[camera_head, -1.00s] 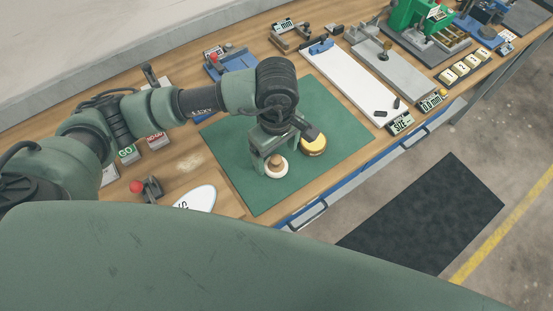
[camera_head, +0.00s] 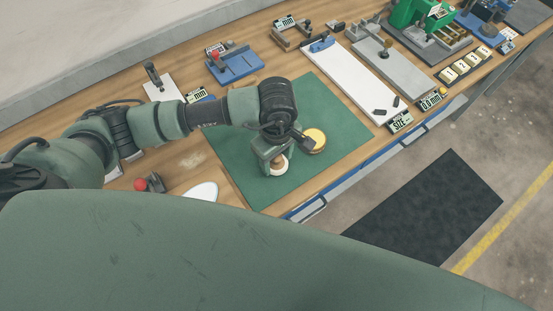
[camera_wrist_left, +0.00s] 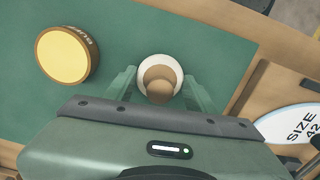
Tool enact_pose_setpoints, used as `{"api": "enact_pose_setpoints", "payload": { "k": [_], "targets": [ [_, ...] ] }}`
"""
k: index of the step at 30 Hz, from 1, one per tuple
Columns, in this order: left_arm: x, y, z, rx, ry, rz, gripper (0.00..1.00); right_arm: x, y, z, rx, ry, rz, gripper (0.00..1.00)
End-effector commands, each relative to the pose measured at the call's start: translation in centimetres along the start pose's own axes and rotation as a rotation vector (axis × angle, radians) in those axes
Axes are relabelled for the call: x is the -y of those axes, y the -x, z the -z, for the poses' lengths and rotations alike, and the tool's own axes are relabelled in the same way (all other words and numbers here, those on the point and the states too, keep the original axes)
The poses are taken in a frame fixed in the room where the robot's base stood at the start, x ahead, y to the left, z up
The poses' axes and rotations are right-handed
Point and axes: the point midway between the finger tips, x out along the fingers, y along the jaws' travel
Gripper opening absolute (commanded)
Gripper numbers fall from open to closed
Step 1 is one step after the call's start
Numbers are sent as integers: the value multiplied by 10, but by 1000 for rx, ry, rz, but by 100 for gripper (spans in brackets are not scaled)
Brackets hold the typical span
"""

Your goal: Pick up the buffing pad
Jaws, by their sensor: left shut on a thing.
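The buffing pad (camera_head: 277,171), a white disc with a brown wooden knob, is at the front part of the green mat (camera_head: 325,100). My left gripper (camera_head: 276,159) comes down over it from above and is shut on its knob. In the left wrist view the pad (camera_wrist_left: 149,64) sits between the two green fingers (camera_wrist_left: 160,91), with the round knob toward me. The gripper hides part of the pad in the head view. I cannot tell whether the pad touches the mat. My right gripper is not in view.
A round tin with a yellow top (camera_head: 315,137) stands close beside the pad, right of it. A white insole-shaped plate (camera_head: 203,191) lies to the left. A white board (camera_head: 350,80) and jigs stand farther right. The mat's far part is free.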

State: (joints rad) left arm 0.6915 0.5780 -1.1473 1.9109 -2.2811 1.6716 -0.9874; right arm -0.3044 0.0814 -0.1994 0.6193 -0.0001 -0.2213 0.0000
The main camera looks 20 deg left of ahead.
Motion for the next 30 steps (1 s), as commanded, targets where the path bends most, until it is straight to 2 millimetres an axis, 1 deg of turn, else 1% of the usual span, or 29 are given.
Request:
{"api": "enact_pose_setpoints", "payload": {
  "k": [5,8,11,14,21,24,27,30],
  "targets": [
    [-1,6,0,0,0,-2,15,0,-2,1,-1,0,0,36],
    [-2,15,0,0,0,-4,15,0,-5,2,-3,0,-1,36],
    [-1,31,1,-2,-2,-6,15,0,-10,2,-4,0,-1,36],
    [-2,55,1,-3,-2,-9,15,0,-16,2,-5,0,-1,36],
    [-2,129,0,-3,-2,-11,15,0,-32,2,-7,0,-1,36],
    [-2,156,1,-5,0,-8,15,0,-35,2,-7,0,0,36],
    [-1,176,1,-4,0,-6,15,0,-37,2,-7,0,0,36],
    [-1,188,1,-3,0,-3,15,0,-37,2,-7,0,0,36]
  ]
}}
